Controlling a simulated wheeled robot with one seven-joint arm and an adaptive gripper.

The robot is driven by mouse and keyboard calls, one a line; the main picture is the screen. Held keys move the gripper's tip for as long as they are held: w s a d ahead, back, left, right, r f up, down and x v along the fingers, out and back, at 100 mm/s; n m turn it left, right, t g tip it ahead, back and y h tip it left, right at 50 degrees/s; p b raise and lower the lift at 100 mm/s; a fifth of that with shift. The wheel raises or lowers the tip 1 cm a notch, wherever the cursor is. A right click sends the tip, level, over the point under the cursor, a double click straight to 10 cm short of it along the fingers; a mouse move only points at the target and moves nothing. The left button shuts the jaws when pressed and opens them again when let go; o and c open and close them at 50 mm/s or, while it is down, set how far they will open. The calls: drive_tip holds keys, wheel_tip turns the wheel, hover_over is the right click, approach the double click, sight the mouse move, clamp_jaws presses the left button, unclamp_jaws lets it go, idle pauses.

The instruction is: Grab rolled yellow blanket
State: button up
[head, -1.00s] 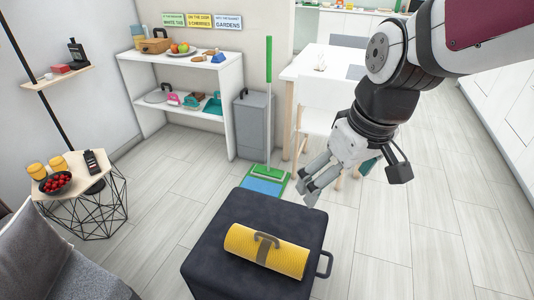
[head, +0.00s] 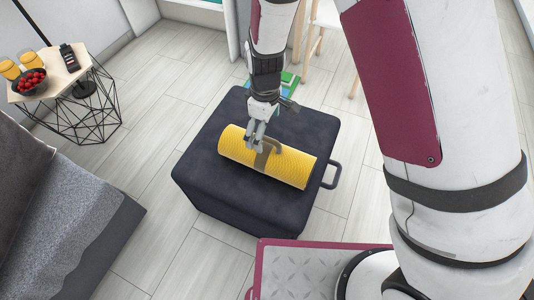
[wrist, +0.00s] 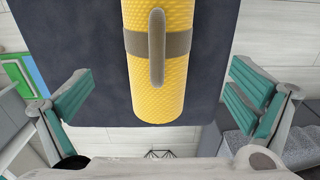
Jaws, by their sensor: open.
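The rolled yellow blanket (head: 230,147) lies on the dark ottoman (head: 205,190), with a grey-brown strap and a carry handle round its middle. In the wrist view the blanket (wrist: 171,88) runs up from the centre, with the handle (wrist: 157,47) facing the camera. My gripper (head: 258,141) is above the blanket near the handle in the head view. In the wrist view its teal-padded fingers (wrist: 160,105) are spread wide on either side of the roll, with nothing between the pads touching it. Whether the fingertips touch the handle is unclear in the head view.
The ottoman has a loop handle (head: 331,172) at its right side. A grey sofa (head: 60,220) is at the left, and a small wire-legged table (head: 60,80) with a bowl of red fruit stands behind it. Light floor lies around the ottoman.

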sight(267, 147)
wheel_tip(267, 147, down, 6)
drive_tip(key=shift+f+b, duration=0.2)
drive_tip(key=shift+b, duration=0.6)
drive_tip(key=shift+w+d+f+b, duration=0.15)
drive_tip(key=shift+f+b, duration=1)
drive_tip(key=shift+f, duration=1.55)
drive_tip(key=c, duration=1.5)
drive_tip(key=shift+r, duration=0.15)
drive_tip(key=shift+c, duration=0.2)
